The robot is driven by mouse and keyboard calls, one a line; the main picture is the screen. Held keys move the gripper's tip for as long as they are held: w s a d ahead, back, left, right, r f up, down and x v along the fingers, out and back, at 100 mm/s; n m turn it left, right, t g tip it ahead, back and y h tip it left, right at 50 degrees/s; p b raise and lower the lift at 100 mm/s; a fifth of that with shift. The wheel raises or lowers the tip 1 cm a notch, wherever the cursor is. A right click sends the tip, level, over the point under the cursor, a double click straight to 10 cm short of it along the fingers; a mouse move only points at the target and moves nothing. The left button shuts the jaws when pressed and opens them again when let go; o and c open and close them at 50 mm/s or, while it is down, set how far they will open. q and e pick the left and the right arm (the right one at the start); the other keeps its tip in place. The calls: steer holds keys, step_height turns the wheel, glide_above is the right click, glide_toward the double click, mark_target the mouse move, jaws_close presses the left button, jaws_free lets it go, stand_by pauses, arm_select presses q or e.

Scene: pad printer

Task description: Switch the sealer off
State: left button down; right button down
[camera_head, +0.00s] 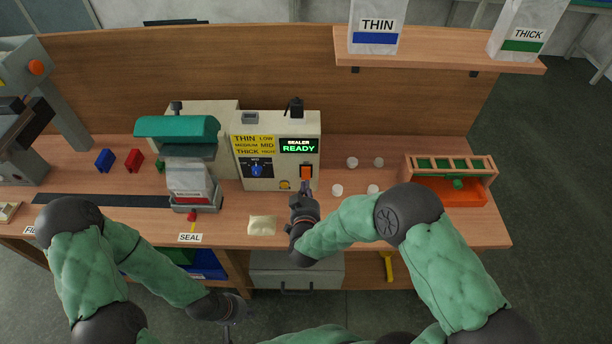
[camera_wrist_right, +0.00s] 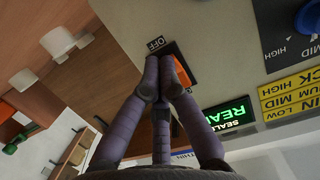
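The sealer control box (camera_head: 278,150) stands on the bench, its green screen (camera_head: 299,146) reading "SEALER READY". Its orange switch (camera_head: 306,172) is at the lower right of the front; it also shows in the right wrist view (camera_wrist_right: 181,72), beside an "OFF" label (camera_wrist_right: 156,44). My right gripper (camera_head: 306,188) is in front of the switch. In the wrist view its fingertips (camera_wrist_right: 166,68) are together, with nothing seen between them, over part of the switch; I cannot tell if they touch it. My left gripper (camera_head: 232,310) is low, in front of the bench, its fingers unclear.
A blue dial (camera_head: 257,170) is left of the switch. The sealer press (camera_head: 178,130) with a bag under it stands further left. White cups (camera_head: 337,189) and an orange tray (camera_head: 450,190) are to the right. A cream pouch (camera_head: 262,225) lies near the front edge.

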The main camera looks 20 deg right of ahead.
steer(key=shift+w+d, duration=0.15)
steer(key=shift+w, duration=0.45)
stand_by(0.3)
steer(key=shift+f+p+v, duration=0.15)
steer(key=shift+p+v, duration=0.1)
steer(key=shift+v, duration=0.75)
steer(key=shift+f+p+v, duration=0.15)
steer(key=shift+p+v, duration=0.1)
steer(key=shift+v, duration=0.75)
steer(key=v, duration=1.2)
